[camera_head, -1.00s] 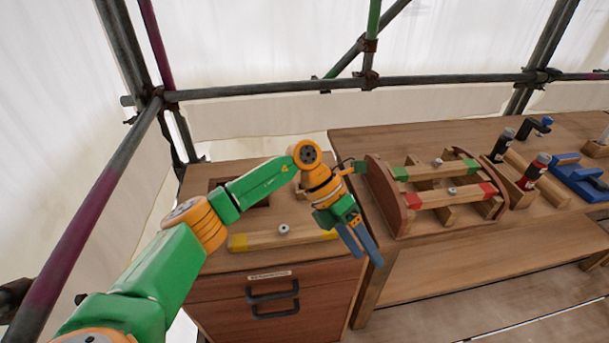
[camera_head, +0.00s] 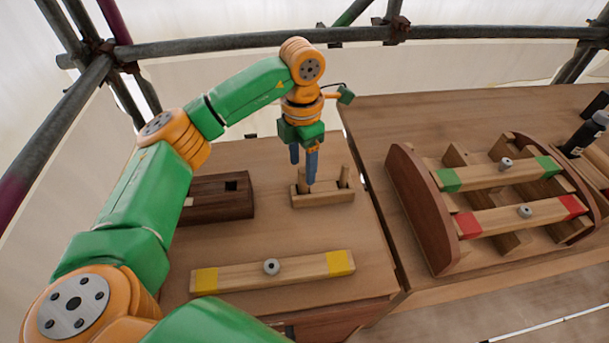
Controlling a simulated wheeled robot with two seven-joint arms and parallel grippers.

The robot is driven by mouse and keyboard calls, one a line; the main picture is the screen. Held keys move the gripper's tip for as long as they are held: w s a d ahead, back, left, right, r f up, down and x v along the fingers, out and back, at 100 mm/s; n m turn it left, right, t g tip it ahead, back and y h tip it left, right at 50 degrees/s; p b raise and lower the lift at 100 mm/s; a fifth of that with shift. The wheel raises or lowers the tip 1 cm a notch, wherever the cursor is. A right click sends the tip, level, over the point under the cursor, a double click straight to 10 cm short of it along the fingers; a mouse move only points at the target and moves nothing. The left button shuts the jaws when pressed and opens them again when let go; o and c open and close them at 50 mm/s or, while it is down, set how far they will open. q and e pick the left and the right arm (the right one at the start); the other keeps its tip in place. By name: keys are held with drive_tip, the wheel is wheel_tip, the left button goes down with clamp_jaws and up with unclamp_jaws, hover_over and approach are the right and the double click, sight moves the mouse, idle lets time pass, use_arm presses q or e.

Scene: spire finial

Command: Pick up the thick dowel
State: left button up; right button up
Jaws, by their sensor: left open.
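A small light-wood block (camera_head: 325,198) stands on the left bench top with short wooden dowels upright in it. One dowel (camera_head: 344,177) stands at its right end. Another dowel (camera_head: 302,182) stands nearer the left end, partly behind a finger of my left gripper. I cannot tell from this view which dowel is the thick one. My left gripper (camera_head: 303,168) points down with its blue fingers apart, open and empty, over the left part of the block. Its fingertips are close to the left dowel; whether they touch it is unclear. My right gripper is not in view.
A dark wooden block with a square hole (camera_head: 218,197) lies left of the dowel block. A yellow-ended bar with a knob (camera_head: 310,271) lies in front. A curved wooden frame (camera_head: 425,215) with green-ended and red-ended bars stands right. Scaffold pipes (camera_head: 250,42) run behind.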

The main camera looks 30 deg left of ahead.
sight(304, 179)
use_arm(q)
drive_tip(key=f, duration=0.1)
drive_tip(key=p, duration=0.1)
drive_tip(key=f, duration=0.1)
drive_tip(key=shift+s+d+f, duration=0.25)
drive_tip(key=shift+s+f, duration=0.05)
drive_tip(key=f, duration=0.2)
drive_tip(key=shift+w+a+f, duration=0.15)
drive_tip(key=shift+w+f, duration=0.25)
drive_tip(key=c, duration=0.6)
clamp_jaws()
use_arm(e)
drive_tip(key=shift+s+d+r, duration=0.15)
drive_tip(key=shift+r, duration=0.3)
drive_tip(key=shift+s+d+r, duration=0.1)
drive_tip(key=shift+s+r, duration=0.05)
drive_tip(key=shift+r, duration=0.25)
